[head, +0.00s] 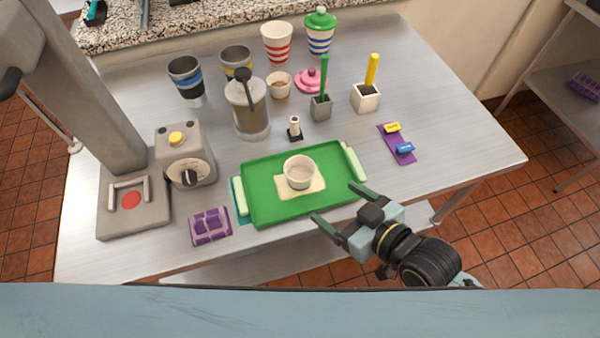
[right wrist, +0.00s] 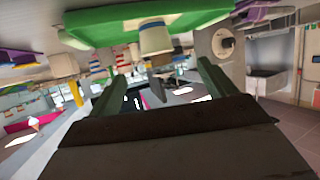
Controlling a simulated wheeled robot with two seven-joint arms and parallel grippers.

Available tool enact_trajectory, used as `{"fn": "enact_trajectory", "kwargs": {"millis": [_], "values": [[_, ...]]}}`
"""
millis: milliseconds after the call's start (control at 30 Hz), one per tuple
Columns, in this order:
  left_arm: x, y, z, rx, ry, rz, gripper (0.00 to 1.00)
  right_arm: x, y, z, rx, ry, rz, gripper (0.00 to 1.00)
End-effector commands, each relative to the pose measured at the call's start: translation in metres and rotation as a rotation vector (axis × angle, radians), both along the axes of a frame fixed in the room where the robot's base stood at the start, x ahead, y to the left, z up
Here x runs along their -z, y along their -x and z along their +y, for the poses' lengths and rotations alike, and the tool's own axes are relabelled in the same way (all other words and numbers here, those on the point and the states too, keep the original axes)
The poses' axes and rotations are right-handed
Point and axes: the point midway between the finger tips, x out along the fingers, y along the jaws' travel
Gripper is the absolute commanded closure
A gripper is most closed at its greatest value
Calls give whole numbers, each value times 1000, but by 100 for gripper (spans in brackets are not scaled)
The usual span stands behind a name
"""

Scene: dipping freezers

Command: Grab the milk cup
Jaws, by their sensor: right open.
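A small whitish cup with a grey-blue band (head: 299,176) stands upright on a cream mat (head: 315,185) in the green tray (head: 262,212). No label marks any cup as the milk cup. My right gripper (head: 336,203) is open and empty at the tray's front right edge, its fingers pointing towards this cup but apart from it. In the right wrist view, which looks upside down, the cup (right wrist: 155,40) shows below the green tray (right wrist: 105,30), ahead between the open fingers (right wrist: 160,75). My left gripper is not in view.
Behind the tray stand a grey canister (head: 248,115), a small cup (head: 279,85), striped cups (head: 277,45) and holders with green (head: 321,108) and yellow (head: 366,98) sticks. A machine (head: 187,160) and purple mould (head: 210,226) are left.

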Motion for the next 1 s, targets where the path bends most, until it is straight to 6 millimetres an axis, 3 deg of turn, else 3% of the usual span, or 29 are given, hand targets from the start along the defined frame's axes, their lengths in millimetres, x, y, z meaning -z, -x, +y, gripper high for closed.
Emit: {"fn": "enact_trajectory", "kwargs": {"millis": [333, 1000], "values": [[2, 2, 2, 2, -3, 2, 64, 23, -45, 38, 2, -3, -1, 17], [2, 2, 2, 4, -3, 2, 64, 45, -96, 71, 0, -1, 0, 17]]}}
